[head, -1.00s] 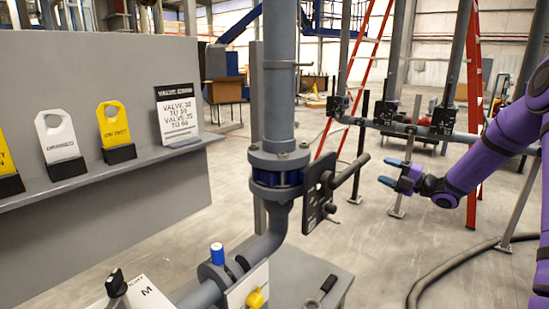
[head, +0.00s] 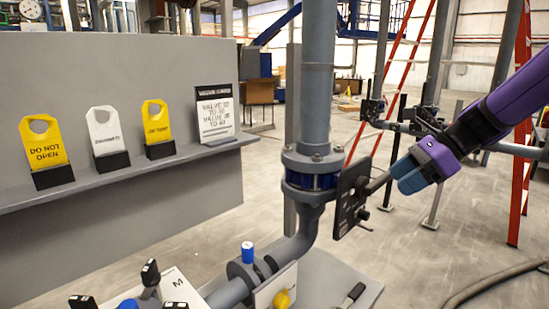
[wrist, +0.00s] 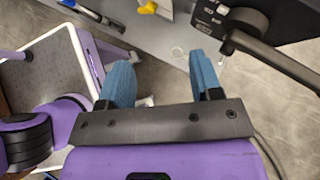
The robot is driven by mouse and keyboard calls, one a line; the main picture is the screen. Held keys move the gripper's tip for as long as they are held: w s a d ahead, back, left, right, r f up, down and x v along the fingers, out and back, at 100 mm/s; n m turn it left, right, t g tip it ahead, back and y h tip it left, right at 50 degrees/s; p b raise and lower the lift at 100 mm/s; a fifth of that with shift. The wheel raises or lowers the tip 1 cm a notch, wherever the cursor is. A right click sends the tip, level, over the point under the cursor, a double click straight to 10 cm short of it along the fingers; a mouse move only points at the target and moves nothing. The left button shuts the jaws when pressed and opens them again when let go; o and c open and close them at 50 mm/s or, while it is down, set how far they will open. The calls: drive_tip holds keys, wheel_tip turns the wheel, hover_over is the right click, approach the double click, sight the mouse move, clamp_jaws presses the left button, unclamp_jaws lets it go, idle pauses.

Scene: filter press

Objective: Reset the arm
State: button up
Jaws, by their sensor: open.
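My gripper (head: 408,175) is purple with blue fingers and sits at the right of the head view, by the end of the dark valve lever (head: 378,183). In the wrist view the two blue fingers (wrist: 161,68) are apart, with nothing between them. The lever shows in the wrist view (wrist: 285,65) to the right of the right finger, outside the gap. In the head view the fingers overlap the lever's end, so contact there cannot be told.
The lever joins a dark plate (head: 350,200) on the vertical grey pipe (head: 318,90). Yellow and white tags and a sign (head: 214,115) stand on a grey shelf (head: 110,182) at left. A red ladder (head: 519,150) and a floor hose (head: 490,282) are at right.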

drive_tip(key=s+d+r+n+t+h, duration=0.1)
drive_tip(key=s+n+h, duration=0.3)
drive_tip(key=s+n, duration=0.6)
drive_tip(key=s+d+r+n+t+h, duration=0.2)
drive_tip(key=s+n+h, duration=0.3)
drive_tip(key=s+n, duration=0.5)
drive_tip(key=shift+s+d+r, duration=0.35)
drive_tip(key=shift+s+r, duration=0.05)
drive_tip(key=shift+s, duration=0.45)
idle(0.8)
